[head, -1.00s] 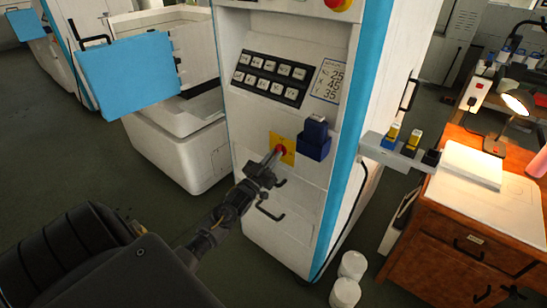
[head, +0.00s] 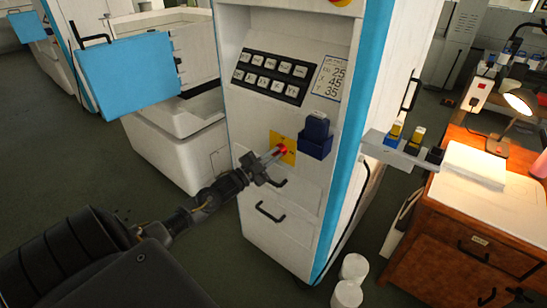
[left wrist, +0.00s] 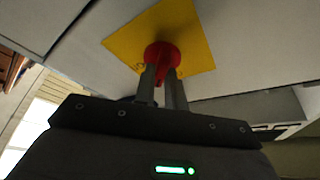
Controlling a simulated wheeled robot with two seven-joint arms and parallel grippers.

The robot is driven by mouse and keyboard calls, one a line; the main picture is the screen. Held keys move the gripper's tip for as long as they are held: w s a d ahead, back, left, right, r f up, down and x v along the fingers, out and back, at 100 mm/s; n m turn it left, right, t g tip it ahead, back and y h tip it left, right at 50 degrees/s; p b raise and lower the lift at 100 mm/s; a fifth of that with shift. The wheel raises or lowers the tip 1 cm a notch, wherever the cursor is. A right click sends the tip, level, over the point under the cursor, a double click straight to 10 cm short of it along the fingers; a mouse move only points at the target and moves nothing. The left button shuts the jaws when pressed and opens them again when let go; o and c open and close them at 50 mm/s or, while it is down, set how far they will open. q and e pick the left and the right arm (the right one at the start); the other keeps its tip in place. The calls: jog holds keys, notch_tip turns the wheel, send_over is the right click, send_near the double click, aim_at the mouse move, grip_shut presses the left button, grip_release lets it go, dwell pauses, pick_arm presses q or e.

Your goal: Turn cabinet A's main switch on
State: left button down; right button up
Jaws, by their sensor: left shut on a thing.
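The main switch is a red rotary knob (left wrist: 161,56) on a yellow plate (left wrist: 188,32), seen close in the left wrist view. In the head view the red knob (head: 283,149) and its yellow plate (head: 290,141) sit on the front of the white cabinet (head: 262,118), below its button panel. My left gripper (head: 273,157) reaches the knob from the lower left, and its fingers (left wrist: 162,85) are shut on the knob's grip. The fingers hide part of the knob. The plate's markings are too small to read. My right gripper is not in view.
A dark blue holder (head: 315,136) is fixed just right of the yellow plate. Black drawer handles (head: 270,212) stick out below. A small shelf (head: 398,152) juts from the cabinet's right side. White containers (head: 350,280) stand on the floor by a wooden desk (head: 470,225).

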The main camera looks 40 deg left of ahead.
pick_arm(q)
jog(key=m+g, duration=0.1)
jog(key=m, duration=0.1)
jog(key=m+g+h, duration=0.1)
jog(key=m, duration=0.2)
jog(key=shift+a+r, duration=0.1)
jog(key=m, duration=0.2)
jog(key=m+g, duration=0.1)
jog(key=m, duration=0.1)
jog(key=shift+m+g, duration=0.3)
jog(key=c, duration=1.5)
grip_release()
jog(key=shift+o, duration=0.2)
